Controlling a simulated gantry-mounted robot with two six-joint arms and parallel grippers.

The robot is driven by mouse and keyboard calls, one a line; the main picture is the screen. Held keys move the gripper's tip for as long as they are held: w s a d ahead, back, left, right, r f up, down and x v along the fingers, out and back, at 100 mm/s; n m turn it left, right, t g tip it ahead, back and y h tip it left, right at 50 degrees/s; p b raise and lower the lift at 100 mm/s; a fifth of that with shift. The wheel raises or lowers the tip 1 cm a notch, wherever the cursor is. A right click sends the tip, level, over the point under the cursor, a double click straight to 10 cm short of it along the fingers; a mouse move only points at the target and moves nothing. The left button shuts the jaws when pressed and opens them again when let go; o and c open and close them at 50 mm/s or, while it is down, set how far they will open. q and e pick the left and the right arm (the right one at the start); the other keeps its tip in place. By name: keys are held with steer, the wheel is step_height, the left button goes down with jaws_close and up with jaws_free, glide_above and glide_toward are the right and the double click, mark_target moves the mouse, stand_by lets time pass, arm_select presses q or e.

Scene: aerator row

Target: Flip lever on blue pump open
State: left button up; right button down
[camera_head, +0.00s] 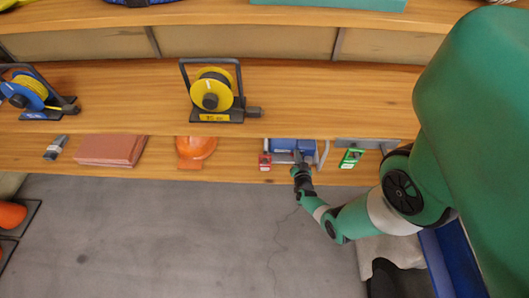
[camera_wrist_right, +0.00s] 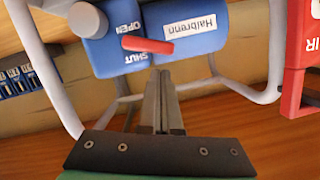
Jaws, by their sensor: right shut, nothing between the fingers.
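The blue pump (camera_head: 283,145) sits on the lower shelf inside a grey tube frame, partly hidden by the shelf above. In the right wrist view the blue pump (camera_wrist_right: 210,35) carries a white label reading "Haibrenn" and the words OPEN and SHUT. Its red lever (camera_wrist_right: 147,45) lies between the two words, nearly sideways in the picture. My right gripper (camera_head: 299,156) is at the front of the pump. In the wrist view the right gripper (camera_wrist_right: 162,75) is shut and empty, its fingertips just below the lever; I cannot tell whether they touch. My left gripper is not in view.
A yellow cable reel (camera_head: 211,90) stands above. Grey tubes (camera_wrist_right: 45,65) surround the gripper.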

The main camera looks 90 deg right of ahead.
arm_select(q)
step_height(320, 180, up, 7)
steer(key=p, duration=0.5)
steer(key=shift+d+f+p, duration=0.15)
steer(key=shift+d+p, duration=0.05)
steer(key=shift+p, duration=0.1)
arm_select(e)
steer(key=s+r+v, duration=0.1)
steer(key=r+v, duration=0.1)
steer(key=v, duration=0.8)
steer(key=shift+r, duration=0.15)
